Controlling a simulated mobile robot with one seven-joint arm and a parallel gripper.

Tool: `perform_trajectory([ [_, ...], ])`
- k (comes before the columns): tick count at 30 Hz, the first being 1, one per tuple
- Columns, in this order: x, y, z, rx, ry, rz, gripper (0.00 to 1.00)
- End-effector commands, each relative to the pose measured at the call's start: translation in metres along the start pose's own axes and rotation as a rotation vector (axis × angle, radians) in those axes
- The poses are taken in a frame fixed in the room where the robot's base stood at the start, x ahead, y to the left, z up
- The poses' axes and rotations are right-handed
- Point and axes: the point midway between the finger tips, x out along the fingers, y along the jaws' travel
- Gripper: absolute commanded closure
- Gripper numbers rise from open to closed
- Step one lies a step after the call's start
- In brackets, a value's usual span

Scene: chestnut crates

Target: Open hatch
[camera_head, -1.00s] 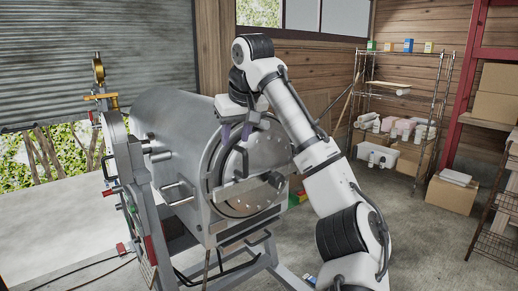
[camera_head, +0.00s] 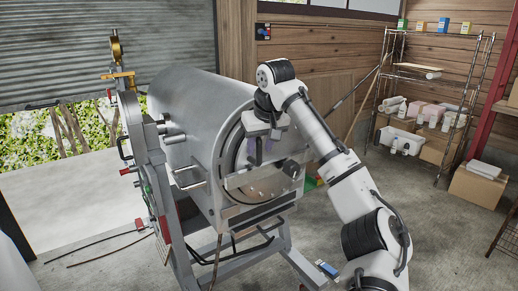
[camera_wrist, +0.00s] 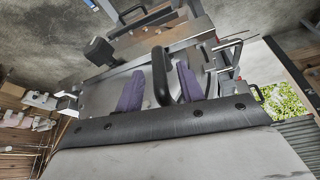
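A large grey metal drum (camera_head: 195,105) lies on a metal stand in the head view. The round hatch (camera_head: 268,184) is on its end facing me, with a flat bar-like plate across it. My gripper (camera_head: 262,153) is in front of the upper part of the hatch, and its purple fingers point down. In the wrist view my gripper (camera_wrist: 159,76) has its fingers apart, one on each side of a black handle (camera_wrist: 162,78). There is a gap at the left finger; the right finger is very close to the handle, and I cannot tell whether it touches. In the head view, the gripper hides the handle.
A wire shelf (camera_head: 432,75) with boxes stands against the wooden wall at the right. A cardboard box (camera_head: 474,190) is on the floor beside it. Frame parts with a side handle (camera_head: 188,177) stick out left of the drum. Concrete floor is open at the right.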

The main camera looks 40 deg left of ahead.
Motion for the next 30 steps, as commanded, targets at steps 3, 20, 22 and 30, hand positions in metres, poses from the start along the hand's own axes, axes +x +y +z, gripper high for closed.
perform_trajectory([
  [3, 0.015, 0.001, 0.0, 0.001, -0.001, 0.0, 0.62],
  [20, 0.027, 0.0, 0.0, 0.0, 0.001, 0.0, 0.77],
  [22, 0.027, 0.0, 0.0, 0.0, 0.001, 0.0, 0.86],
  [30, 0.027, 0.0, 0.0, 0.0, 0.001, 0.0, 1.0],
])
